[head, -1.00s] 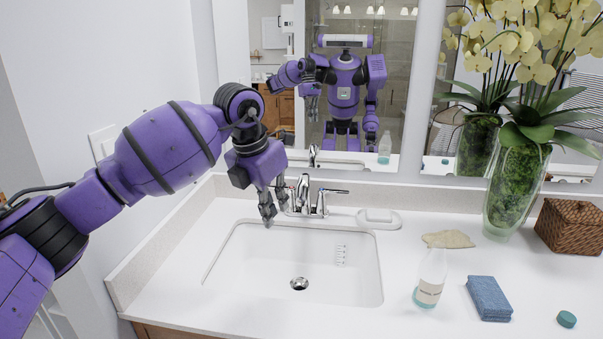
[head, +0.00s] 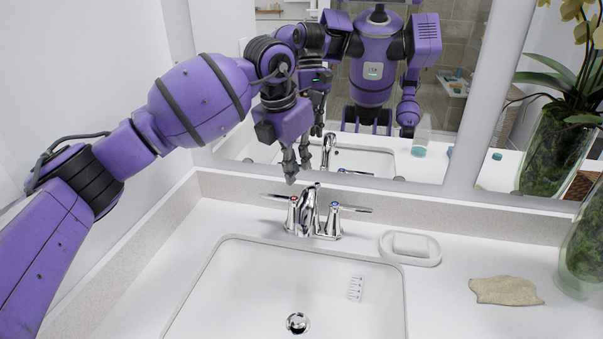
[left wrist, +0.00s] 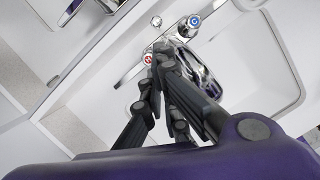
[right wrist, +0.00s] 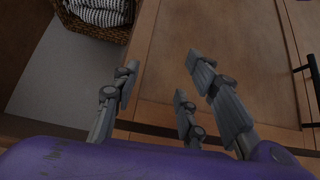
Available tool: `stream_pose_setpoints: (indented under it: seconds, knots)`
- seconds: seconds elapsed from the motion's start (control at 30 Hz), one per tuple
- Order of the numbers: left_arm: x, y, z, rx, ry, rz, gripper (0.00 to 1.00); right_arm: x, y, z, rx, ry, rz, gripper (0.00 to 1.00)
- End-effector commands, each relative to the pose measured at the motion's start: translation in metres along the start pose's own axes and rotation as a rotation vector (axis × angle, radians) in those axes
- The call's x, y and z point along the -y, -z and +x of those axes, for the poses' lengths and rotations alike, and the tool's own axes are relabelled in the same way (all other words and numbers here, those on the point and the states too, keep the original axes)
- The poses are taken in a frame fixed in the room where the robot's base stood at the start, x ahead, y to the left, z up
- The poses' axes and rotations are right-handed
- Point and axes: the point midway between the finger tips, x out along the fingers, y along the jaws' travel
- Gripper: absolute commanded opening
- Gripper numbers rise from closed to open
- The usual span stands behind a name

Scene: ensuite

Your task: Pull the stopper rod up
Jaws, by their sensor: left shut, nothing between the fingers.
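The chrome faucet (head: 308,212) stands behind the sink, with a red-marked left handle and a blue-marked right handle. A small round chrome knob, which looks like the stopper rod's top (left wrist: 156,20), stands behind the spout in the left wrist view; in the head view a small tip (head: 318,186) shows above the spout. My left gripper (head: 291,180) is shut and empty, pointing down above the faucet's left handle. Its fingertips (left wrist: 163,55) appear close to the knob but apart from it. The drain stopper (head: 297,323) sits in the basin. My right gripper (right wrist: 160,75) is open and empty, by wooden cabinet fronts.
The mirror (head: 400,80) rises close behind the faucet, above a low backsplash (head: 430,215). A soap dish (head: 410,261) and a beige stone-like piece (head: 505,291) lie to the right. A plant vase (head: 585,245) stands farther right. A basket (right wrist: 100,22) shows low down.

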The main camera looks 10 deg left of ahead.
Motion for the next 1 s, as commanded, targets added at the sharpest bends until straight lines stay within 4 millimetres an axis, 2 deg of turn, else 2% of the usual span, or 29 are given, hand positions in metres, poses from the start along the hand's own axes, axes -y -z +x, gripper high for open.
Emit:
stream_pose_setpoints:
  seconds: [0.3, 0.5, 0.67, 1.0]
  knots:
    - [0.001, 0.001, 0.058, -0.003, 0.003, 0.000, 0.00, -0.001, -0.005, -0.004, 0.011, -0.002, 0.002, 0.40]
    - [0.000, 0.001, 0.083, -0.002, 0.001, -0.001, 0.00, -0.001, -0.001, -0.004, 0.004, -0.002, 0.002, 0.40]
    - [0.000, 0.001, 0.090, -0.001, 0.000, 0.000, 0.00, 0.000, 0.002, -0.002, -0.002, 0.000, 0.001, 0.40]
    - [-0.001, -0.001, 0.090, 0.000, 0.000, 0.000, 0.00, 0.000, 0.004, -0.001, -0.006, 0.001, 0.000, 0.40]
